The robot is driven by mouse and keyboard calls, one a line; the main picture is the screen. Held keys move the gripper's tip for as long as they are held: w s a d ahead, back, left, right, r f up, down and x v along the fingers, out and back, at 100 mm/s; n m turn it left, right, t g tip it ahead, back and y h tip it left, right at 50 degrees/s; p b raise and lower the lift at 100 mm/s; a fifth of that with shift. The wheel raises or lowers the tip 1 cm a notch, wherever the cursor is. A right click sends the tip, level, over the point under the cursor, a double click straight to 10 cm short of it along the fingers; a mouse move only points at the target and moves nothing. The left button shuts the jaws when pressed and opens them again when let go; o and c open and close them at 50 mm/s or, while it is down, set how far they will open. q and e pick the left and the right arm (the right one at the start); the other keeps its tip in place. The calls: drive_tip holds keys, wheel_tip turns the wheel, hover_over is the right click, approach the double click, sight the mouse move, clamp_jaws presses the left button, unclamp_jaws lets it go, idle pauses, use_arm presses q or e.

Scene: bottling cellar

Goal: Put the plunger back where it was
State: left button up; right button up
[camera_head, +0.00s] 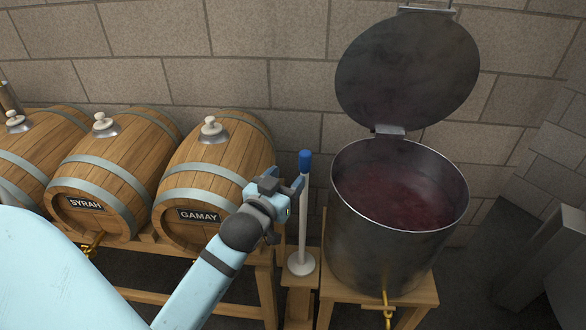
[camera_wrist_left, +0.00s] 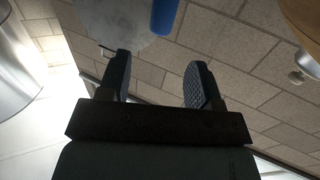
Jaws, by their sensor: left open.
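The plunger (camera_head: 303,230) has a blue handle, a pale rod and a round pale foot. It stands upright on a small wooden stand (camera_head: 299,301) between the barrels and the vat. My left gripper (camera_head: 286,184) is open beside the upper rod, just below the blue handle, in the head view. I cannot tell whether it touches the rod. In the left wrist view the fingers (camera_wrist_left: 159,62) are apart with nothing between them, and the blue handle (camera_wrist_left: 165,14) shows beyond them at the top edge. My right gripper is not in view.
The open steel vat (camera_head: 350,240) with dark red contents stands on a wooden stand to the right, its lid (camera_head: 408,70) raised. The Gamay barrel (camera_head: 205,170) and Syrah barrel (camera_head: 110,175) lie on a rack to the left. A stone wall (camera_head: 250,50) is behind.

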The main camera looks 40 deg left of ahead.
use_arm(q)
drive_tip(key=s+d+f+m+g+h, duration=0.2)
drive_tip(key=s+d+f+g+h, duration=0.1)
drive_tip(key=s+d+f, duration=0.65)
drive_tip(key=s+d+f+m+g+h, duration=0.35)
drive_tip(key=s+d+f, duration=0.3)
drive_tip(key=f, duration=0.65)
wheel_tip(320, 180, up, 16)
drive_tip(key=a+p, duration=0.1)
drive_tip(key=p, duration=2.1)
drive_tip(key=shift+a+r+n, duration=0.15)
drive_tip(key=shift+a+n, duration=0.15)
drive_tip(key=shift+n, duration=0.05)
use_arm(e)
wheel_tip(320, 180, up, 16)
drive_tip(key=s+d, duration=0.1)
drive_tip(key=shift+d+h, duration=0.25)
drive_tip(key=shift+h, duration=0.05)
use_arm(q)
drive_tip(key=shift+d+r+y, duration=0.15)
drive_tip(key=shift+y, duration=0.1)
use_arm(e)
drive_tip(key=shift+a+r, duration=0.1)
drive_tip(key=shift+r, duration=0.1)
